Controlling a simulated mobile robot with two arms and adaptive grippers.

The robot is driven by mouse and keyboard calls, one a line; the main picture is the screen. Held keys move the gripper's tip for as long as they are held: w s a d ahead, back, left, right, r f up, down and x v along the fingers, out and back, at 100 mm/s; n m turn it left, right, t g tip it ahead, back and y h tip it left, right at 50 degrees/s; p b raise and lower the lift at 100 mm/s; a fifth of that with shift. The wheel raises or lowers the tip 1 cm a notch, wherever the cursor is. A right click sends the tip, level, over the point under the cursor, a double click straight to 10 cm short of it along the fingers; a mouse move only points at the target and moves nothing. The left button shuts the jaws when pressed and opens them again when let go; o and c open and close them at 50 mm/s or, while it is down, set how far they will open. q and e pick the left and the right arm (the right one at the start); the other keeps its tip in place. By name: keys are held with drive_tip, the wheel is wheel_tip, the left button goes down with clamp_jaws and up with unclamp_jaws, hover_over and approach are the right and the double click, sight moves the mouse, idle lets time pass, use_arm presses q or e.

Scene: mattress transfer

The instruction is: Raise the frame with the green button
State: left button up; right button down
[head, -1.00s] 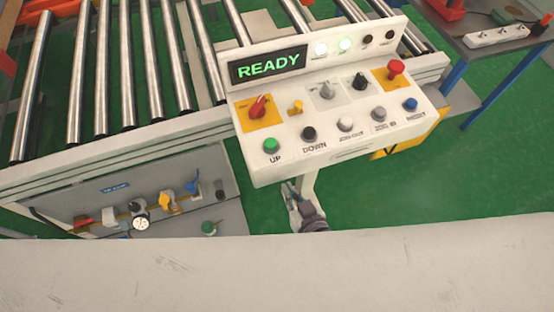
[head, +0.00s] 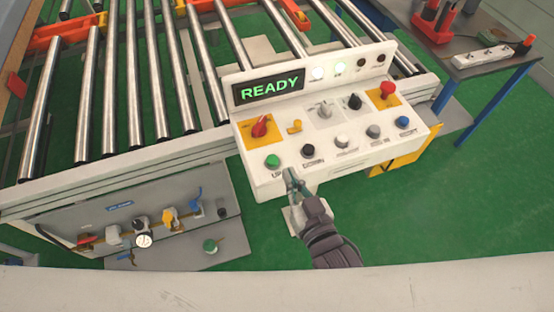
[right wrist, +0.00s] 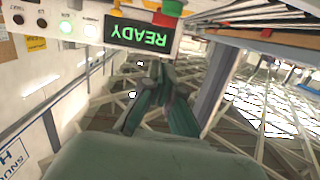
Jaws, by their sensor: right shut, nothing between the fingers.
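The green button (head: 272,161), labelled UP, sits at the front left of the white control panel (head: 268,188). The panel's display (head: 270,90) reads READY and also shows upside down in the right wrist view (right wrist: 141,34). My right gripper (head: 289,173) is shut and empty, just right of and slightly below the green button. A small gap seems to lie between fingertips and button; contact cannot be told. The frame of metal rollers (head: 130,80) lies behind the panel. My left gripper is not in view.
A black button (head: 308,151) labelled DOWN is close to the right of the green one. A grey table (head: 470,62) stands at the back right. Green floor is open at the right.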

drive_tip(key=p, duration=0.2)
hover_over(277, 171)
drive_tip(key=shift+d+f, duration=0.2)
drive_tip(key=shift+f, duration=0.2)
drive_tip(key=f, duration=0.3)
drive_tip(key=shift+w+a, duration=0.1)
drive_tip(key=shift+a, duration=0.1)
drive_tip(key=shift+f, duration=0.65)
